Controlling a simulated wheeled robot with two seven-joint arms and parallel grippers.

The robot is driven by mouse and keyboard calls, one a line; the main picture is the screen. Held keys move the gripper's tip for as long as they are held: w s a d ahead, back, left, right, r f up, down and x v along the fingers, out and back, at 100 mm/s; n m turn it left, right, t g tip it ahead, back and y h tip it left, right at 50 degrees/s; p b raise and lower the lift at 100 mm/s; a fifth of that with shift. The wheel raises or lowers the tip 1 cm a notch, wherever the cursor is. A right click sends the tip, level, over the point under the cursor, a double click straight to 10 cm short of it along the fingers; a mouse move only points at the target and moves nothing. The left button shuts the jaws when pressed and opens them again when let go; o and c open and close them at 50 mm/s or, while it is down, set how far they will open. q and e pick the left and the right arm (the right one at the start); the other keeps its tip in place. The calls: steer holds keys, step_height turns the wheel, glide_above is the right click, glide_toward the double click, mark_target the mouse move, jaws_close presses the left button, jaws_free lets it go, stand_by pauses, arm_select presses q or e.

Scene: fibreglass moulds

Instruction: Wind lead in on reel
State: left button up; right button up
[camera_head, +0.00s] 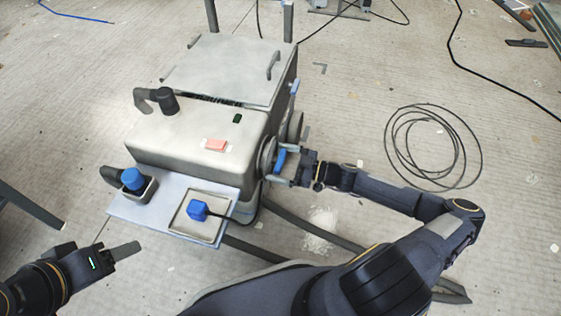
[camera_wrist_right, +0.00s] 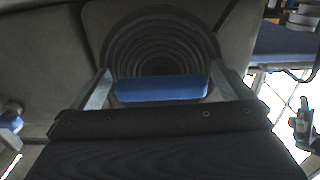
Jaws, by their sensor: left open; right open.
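The reel (camera_wrist_right: 160,35) shows in the right wrist view as dark concentric rings on the machine's side. In the head view the reel (camera_head: 267,157) is partly hidden at the machine's right side. A blue handle (camera_wrist_right: 160,88) lies across the reel's front; it also shows in the head view (camera_head: 280,160). My right gripper (camera_head: 281,164) is open, its fingers on either side of the handle; I cannot tell if they touch it. A blue plug (camera_head: 197,209) with a short black lead (camera_head: 236,219) sits in a square tray. My left gripper (camera_head: 122,252) is open and empty at lower left.
The grey machine (camera_head: 190,140) has a lid (camera_head: 225,68) with handles and a shelf (camera_head: 120,213) in front. A second blue-topped part (camera_head: 132,179) stands on the shelf. A black cable (camera_head: 457,150) lies in loose loops on the floor at right. White debris (camera_head: 322,218) lies nearby.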

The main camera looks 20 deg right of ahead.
steer(key=p+v, duration=0.1)
steer(key=v, duration=0.6)
steer(key=shift+s+d+p, duration=0.2)
steer(key=shift+d+p, duration=0.1)
steer(key=shift+p, duration=0.05)
